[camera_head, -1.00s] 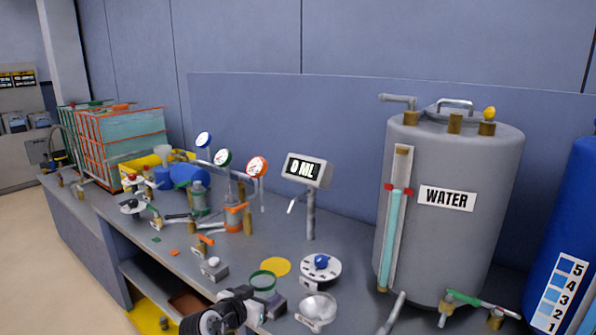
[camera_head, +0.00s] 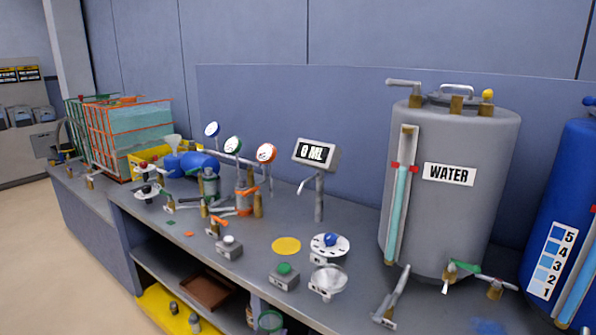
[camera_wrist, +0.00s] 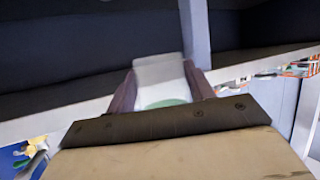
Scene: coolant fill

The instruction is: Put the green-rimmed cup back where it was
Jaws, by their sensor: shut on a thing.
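The green-rimmed cup (camera_head: 270,321) shows at the bottom of the head view, low in front of the bench's front side, below the worktop edge. Its lower part is cut off by the frame. In the wrist view the pale cup (camera_wrist: 160,72) sits between the dark red fingers of my gripper (camera_wrist: 161,88), which is shut on it. A bit of green shows near the wrist. My gripper does not show clearly in the head view. A flat yellow disc (camera_head: 286,246) lies bare on the worktop.
The "0 ML" display (camera_head: 316,153) and the water tank (camera_head: 450,200) stand behind. Open shelves (camera_head: 205,290) lie below the worktop.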

